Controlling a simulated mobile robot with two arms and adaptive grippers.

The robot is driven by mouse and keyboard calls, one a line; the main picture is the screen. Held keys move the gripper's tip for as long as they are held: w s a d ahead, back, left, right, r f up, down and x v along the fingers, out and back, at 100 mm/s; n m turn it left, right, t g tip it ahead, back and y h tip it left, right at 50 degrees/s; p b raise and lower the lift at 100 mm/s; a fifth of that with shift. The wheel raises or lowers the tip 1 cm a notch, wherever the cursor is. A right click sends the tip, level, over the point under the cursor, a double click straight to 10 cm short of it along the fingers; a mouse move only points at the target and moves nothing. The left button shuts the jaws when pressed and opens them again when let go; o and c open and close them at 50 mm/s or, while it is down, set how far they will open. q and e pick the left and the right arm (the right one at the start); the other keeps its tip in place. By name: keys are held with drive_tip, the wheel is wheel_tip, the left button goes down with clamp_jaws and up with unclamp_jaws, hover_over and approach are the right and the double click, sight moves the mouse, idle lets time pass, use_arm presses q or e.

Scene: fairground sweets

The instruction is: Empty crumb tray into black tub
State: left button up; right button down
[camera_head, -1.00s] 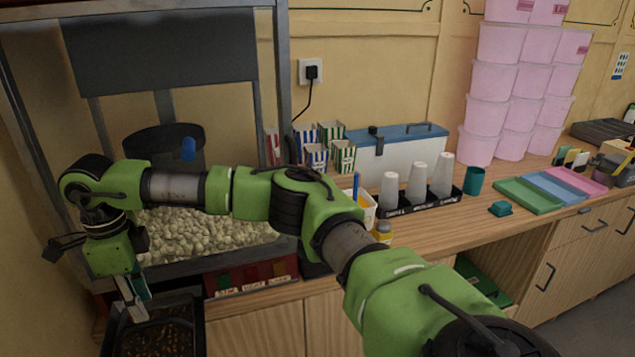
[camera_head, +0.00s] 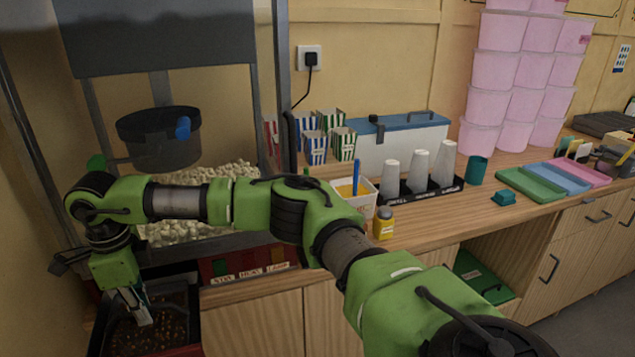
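A black tray (camera_head: 180,312) with brown crumbs or kernels in it is at the lower left, in front of the popcorn machine; I take it for the crumb tray. A red edge shows along its near side, and the frame cuts it off at the bottom. My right gripper (camera_head: 141,308) points down over the tray, its fingertips overlapping the tray's inside. I cannot tell whether they touch anything or how far apart they are. I cannot make out a separate black tub. My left gripper is out of view.
The popcorn machine with a dark kettle (camera_head: 160,138) and popcorn (camera_head: 195,230) stands behind my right arm. Pink tubs (camera_head: 490,104) are stacked behind.

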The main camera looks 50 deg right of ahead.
wheel_tip(320, 180, up, 11)
drive_tip(key=p, duration=0.6)
idle(0.7)
idle(0.6)
